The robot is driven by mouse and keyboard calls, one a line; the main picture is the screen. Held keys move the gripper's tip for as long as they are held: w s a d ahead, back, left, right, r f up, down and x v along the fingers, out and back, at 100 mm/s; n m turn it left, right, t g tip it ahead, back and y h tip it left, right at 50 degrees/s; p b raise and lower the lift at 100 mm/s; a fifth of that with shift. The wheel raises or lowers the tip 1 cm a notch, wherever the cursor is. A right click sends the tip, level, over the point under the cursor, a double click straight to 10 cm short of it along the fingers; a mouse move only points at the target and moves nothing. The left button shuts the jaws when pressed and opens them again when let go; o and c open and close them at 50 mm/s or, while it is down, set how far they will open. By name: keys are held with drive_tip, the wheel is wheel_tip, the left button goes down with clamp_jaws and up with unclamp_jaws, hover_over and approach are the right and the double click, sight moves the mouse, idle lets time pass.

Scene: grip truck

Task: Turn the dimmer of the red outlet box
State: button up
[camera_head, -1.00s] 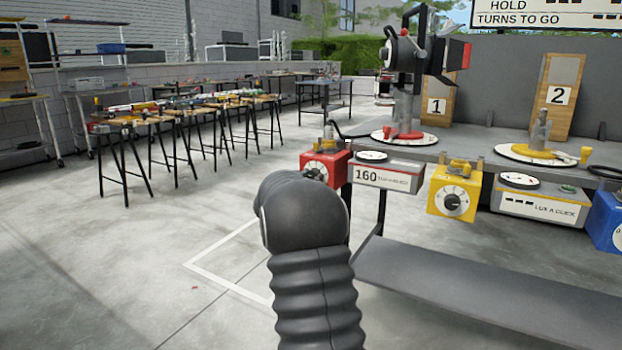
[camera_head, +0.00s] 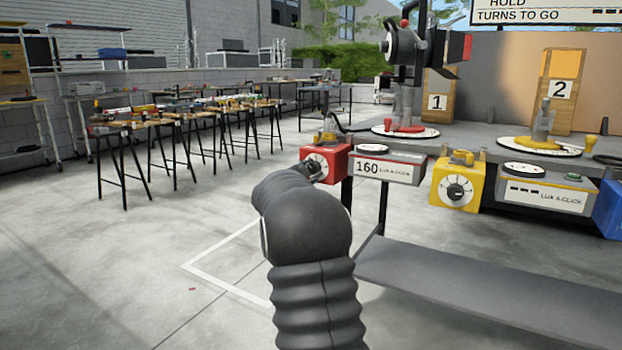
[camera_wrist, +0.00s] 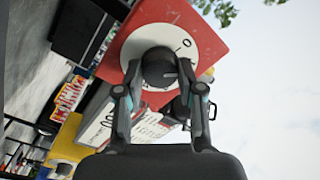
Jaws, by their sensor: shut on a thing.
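The red outlet box (camera_head: 333,158) hangs at the left end of the bench front, with a white dial plate on its face. In the wrist view the red box (camera_wrist: 205,30) fills the top, and its round black dimmer knob (camera_wrist: 158,66) sits on the white dial. My gripper (camera_wrist: 160,88) has one finger on each side of the knob and is shut on it. In the head view my arm reaches to the box, and my gripper (camera_head: 313,168) is small and partly hidden there, in front of the dial.
A white meter box reading 160 (camera_head: 385,168) is right of the red box. A yellow outlet box (camera_head: 457,183) and a blue one (camera_head: 609,210) are farther right. A lamp (camera_head: 405,60) stands above on the bench. A grey lower shelf (camera_head: 480,290) runs beneath. Floor at left is open.

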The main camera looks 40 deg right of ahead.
drive_tip(key=m+b, duration=0.1)
drive_tip(key=m, duration=0.1)
drive_tip(key=m+b, duration=0.2)
drive_tip(key=shift+f+m, duration=0.2)
drive_tip(key=shift+m, duration=0.1)
drive_tip(key=shift+r+m+g+h+b, duration=0.1)
drive_tip(key=shift+m+g+h+b, duration=0.35)
drive_tip(key=shift+m, duration=1.55)
drive_tip(key=o, duration=1.1)
drive_tip(key=shift+o, duration=0.2)
drive_tip(key=r+v, duration=0.1)
drive_tip(key=v, duration=1.1)
drive_tip(key=shift+s+f, duration=0.15)
drive_tip(key=shift+f, duration=0.25)
